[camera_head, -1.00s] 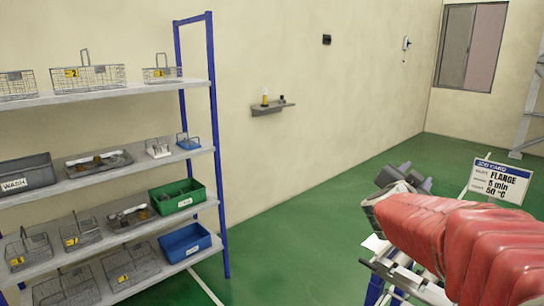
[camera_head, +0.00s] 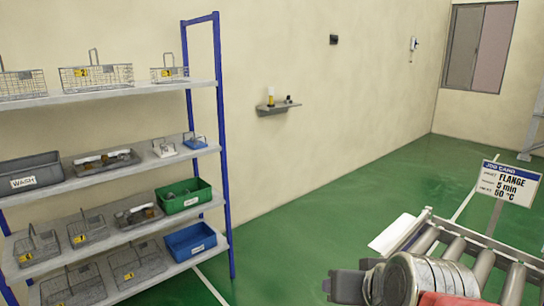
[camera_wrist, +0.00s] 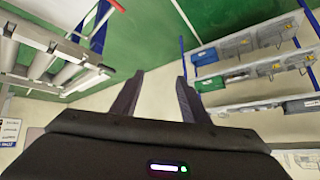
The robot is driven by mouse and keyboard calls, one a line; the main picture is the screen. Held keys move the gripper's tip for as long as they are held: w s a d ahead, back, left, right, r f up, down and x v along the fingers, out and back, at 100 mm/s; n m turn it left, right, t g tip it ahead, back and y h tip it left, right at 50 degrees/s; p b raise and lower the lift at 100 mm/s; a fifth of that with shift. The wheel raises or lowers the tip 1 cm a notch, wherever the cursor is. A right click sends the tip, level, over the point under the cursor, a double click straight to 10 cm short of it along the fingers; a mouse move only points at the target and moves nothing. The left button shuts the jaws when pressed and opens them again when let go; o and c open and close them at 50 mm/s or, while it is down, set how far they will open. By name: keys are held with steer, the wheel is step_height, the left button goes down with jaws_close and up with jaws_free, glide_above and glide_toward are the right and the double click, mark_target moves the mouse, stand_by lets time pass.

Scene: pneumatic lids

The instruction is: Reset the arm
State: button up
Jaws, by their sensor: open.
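My gripper (camera_head: 340,286) is at the bottom of the head view, right of centre, in front of the roller conveyor's left end. It points left and its fingers are small there. In the wrist view my gripper (camera_wrist: 160,80) shows two dark fingers spread apart with nothing between them. My red-sleeved arm is mostly below the head view's bottom edge.
A shelf rack (camera_head: 218,130) with wire baskets and bins stands at the left. A roller conveyor (camera_head: 481,266) is at the lower right, with a job card sign (camera_head: 505,183) behind it. Green floor (camera_head: 320,215) between them is clear.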

steer(key=s+d+f+g, duration=0.1)
steer(key=s+f, duration=0.1)
steer(key=s, duration=0.3)
steer(key=s+f+g+h, duration=0.1)
steer(key=s+f+g, duration=0.1)
steer(key=s, duration=0.3)
steer(key=shift+s+d+f+n, duration=0.35)
steer(key=shift+f+n, duration=0.05)
steer(key=shift+f, duration=0.35)
steer(key=shift+c, duration=0.5)
steer(key=shift+c, duration=0.7)
steer(key=shift+d, duration=0.1)
